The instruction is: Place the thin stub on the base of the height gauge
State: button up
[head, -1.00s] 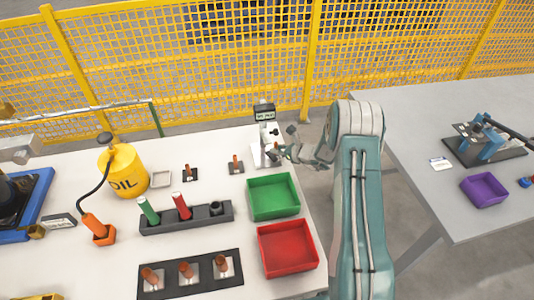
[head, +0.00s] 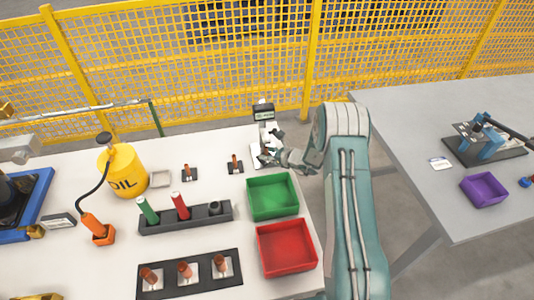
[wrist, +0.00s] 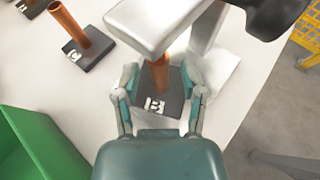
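The height gauge (head: 264,112) stands at the back right of the white table; its pale head (wrist: 160,22) and upright (wrist: 208,28) show in the wrist view. A copper stub (wrist: 159,74) stands upright on a dark lettered block (wrist: 158,103) under the gauge head, which hides its top. My gripper (wrist: 160,75) is open, one finger either side of that stub and block; in the head view it is at the gauge (head: 268,152). Another stub (wrist: 70,24) stands on a block marked C. Two upright stubs (head: 187,170) (head: 234,160) show left of the gauge.
A green bin (head: 273,213) and a red bin (head: 286,270) stand in front of the gauge. A dark rack (head: 187,217) and a tray with several copper stubs (head: 190,291) lie left of them. A yellow oil can (head: 124,172) is further left. A fence runs behind.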

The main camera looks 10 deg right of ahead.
jog(key=shift+r, duration=0.15)
jog(key=v, duration=1.1)
jog(key=shift+s+d+r, duration=0.15)
jog(key=shift+s+d, duration=0.1)
jog(key=shift+d, duration=0.05)
jog(key=s+a+r+n+g, duration=0.3)
jog(key=s+a+r+n, duration=0.4)
jog(key=r, duration=0.3)
jog(key=s+a+r+n+g, duration=0.45)
jog(key=s+r+n, duration=0.3)
jog(key=r, duration=0.25)
jog(key=s+d+r+n+t+h, duration=0.1)
jog(key=s+r+n+h, duration=0.3)
jog(key=s, duration=0.5)
jog(key=s+d+r+n+t+h, duration=0.2)
jog(key=s+d+r+n+h, duration=0.1)
jog(key=s+n, duration=0.6)
notch_tip(320, 180, up, 2)
jog(key=shift+s+r+h, duration=0.1)
jog(key=shift+s+h, duration=0.05)
jog(key=shift+h, duration=0.75)
